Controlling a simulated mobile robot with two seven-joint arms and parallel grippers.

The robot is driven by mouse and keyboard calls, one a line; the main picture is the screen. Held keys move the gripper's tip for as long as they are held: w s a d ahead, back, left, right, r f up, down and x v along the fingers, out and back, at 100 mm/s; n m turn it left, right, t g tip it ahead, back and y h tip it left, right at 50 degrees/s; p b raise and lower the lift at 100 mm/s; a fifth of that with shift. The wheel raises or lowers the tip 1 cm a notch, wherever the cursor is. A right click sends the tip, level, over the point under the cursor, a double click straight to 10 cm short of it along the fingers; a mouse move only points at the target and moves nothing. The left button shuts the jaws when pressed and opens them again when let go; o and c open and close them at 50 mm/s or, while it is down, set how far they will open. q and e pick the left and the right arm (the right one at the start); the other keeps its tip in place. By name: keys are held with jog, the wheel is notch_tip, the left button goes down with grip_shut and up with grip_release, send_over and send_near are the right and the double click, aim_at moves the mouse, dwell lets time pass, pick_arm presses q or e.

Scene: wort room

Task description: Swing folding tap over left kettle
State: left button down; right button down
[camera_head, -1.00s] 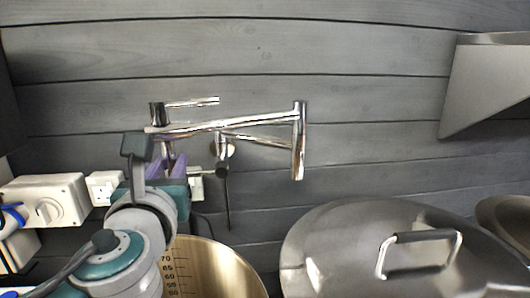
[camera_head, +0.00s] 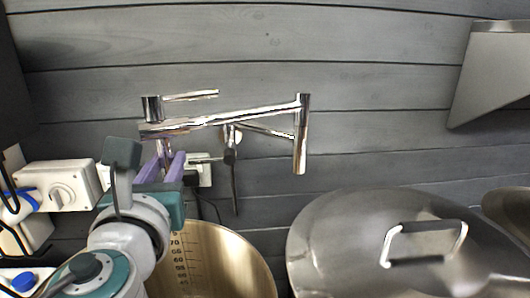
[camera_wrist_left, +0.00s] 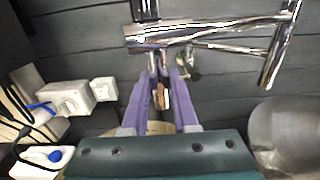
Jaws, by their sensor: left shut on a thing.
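The chrome folding tap (camera_head: 225,117) is mounted on the wall, its arms folded back over each other at a vertical joint on the right. Its outer arm runs left to an end with a lever handle and a downward spout. My left gripper (camera_head: 168,160) has purple fingers shut on that spout. In the left wrist view the spout (camera_wrist_left: 163,93) shows between the fingers, just under the tap arm. The left kettle (camera_head: 225,255) is open, brass-coloured inside with volume marks, below and right of the gripper. My right gripper is not in view.
A lidded steel kettle (camera_head: 345,230) with a lid handle (camera_head: 422,240) stands to the right. White switch boxes (camera_head: 60,185) and a socket are on the wall at left. A steel hood (camera_head: 492,75) is at upper right. The wall between tap and hood is clear.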

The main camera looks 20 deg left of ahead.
pick_arm(q)
jog(key=s, duration=0.4)
jog(key=shift+s+d+p, duration=0.15)
jog(key=shift+d+p, duration=0.15)
jog(key=shift+d, duration=0.1)
jog(key=shift+c, duration=2)
grip_release()
jog(key=shift+d, duration=0.1)
jog(key=v, duration=1)
